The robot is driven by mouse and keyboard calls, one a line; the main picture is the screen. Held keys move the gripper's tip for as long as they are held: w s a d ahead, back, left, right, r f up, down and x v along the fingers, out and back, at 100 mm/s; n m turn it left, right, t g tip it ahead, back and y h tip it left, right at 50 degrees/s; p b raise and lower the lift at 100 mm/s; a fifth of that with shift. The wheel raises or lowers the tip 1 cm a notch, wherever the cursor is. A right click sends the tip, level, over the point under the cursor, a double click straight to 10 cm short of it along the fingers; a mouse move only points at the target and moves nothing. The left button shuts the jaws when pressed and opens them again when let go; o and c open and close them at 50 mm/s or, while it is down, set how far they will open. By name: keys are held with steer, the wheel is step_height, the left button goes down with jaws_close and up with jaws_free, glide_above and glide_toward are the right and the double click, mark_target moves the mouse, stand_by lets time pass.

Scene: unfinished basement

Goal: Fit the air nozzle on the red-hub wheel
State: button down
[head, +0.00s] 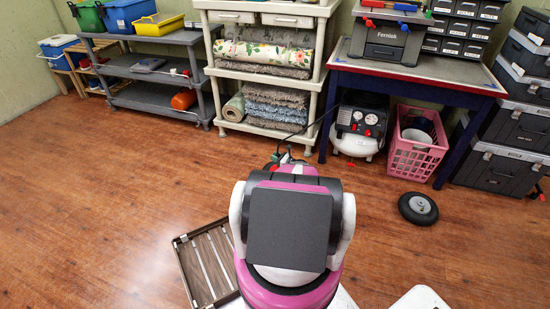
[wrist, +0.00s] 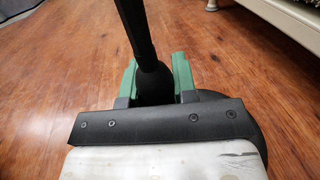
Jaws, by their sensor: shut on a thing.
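My gripper (wrist: 155,82) has green fingers shut on a black air nozzle (wrist: 152,80), with a black hose (wrist: 133,25) rising from it. A dark rounded edge (wrist: 255,128) shows below and right of the gripper; most of it is hidden, and I cannot tell what it is. In the head view my arm hides most of the gripper, and a thin dark hose (head: 318,125) runs from there toward the compressor (head: 361,122). A black wheel with a grey hub (head: 418,208) lies on the floor at right. I cannot make out a red hub in either view.
The compressor and a pink basket (head: 417,146) stand under the workbench (head: 415,68). A cream shelf (head: 268,60) and a grey shelf (head: 150,67) line the wall. A brown slatted item (head: 208,262) lies left of my arm. The wooden floor at left is clear.

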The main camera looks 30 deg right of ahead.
steer(key=shift+f, duration=2.45)
steer(key=shift+f, duration=1.5)
stand_by(1.0)
steer(key=c, duration=0.8)
jaws_free()
steer(key=shift+r, duration=0.1)
steer(key=a+r, duration=0.5)
steer(key=r, duration=0.5)
steer(key=a+r+n+g+y, duration=0.1)
steer(key=a+r, duration=0.4)
steer(key=r, duration=0.5)
steer(key=a+r+y, duration=0.1)
steer(key=a+r, duration=0.3)
steer(key=r, duration=0.6)
steer(key=shift+w+a+r+n+g, duration=0.15)
steer(key=shift+w+a+n+g, duration=0.15)
steer(key=shift+w+a+n, duration=0.1)
